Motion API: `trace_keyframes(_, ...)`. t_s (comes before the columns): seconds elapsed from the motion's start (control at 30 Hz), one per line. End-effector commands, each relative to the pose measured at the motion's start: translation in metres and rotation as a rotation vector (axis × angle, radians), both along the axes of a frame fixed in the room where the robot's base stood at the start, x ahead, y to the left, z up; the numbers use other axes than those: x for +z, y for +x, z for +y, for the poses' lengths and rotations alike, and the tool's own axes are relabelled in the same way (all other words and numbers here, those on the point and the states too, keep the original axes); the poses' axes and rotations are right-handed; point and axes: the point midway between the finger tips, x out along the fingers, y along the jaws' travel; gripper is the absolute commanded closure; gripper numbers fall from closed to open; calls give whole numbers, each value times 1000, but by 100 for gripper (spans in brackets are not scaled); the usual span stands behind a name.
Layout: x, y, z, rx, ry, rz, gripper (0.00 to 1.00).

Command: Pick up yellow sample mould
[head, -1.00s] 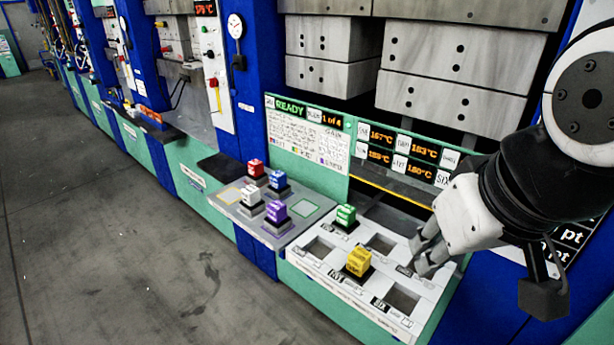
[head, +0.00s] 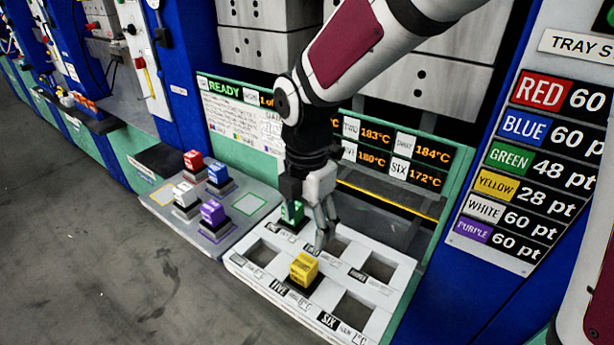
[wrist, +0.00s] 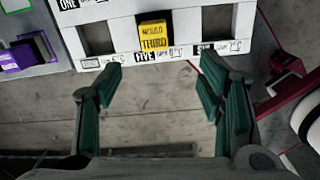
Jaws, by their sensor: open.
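The yellow sample mould (head: 303,268) sits in the front middle slot, marked FIVE, of the white slotted tray (head: 262,285). In the wrist view the mould (wrist: 154,39) is beyond the fingertips, near the top and roughly between them sideways. My gripper (head: 326,235) points down over the tray, behind and to the right of the mould in the head view. In the wrist view its fingers (wrist: 158,80) are wide apart with nothing between them. No contact with the mould shows.
A green mould (head: 292,212) stands in the tray's back row, partly hidden by my gripper. Red (head: 194,160), blue (head: 218,172), white (head: 185,194) and purple (head: 213,212) moulds stand on the grey shelf at left. A display panel (head: 405,165) rises behind the tray.

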Motion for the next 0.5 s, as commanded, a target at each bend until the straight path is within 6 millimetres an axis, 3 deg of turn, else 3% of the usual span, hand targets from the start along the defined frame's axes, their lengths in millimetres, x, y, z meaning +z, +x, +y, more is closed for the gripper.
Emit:
trace_keyframes(0.17, -18, 3, 14, 141, 2, 29, 38)
trace_keyframes(0.5, -74, 3, 15, 151, 2, 32, 38)
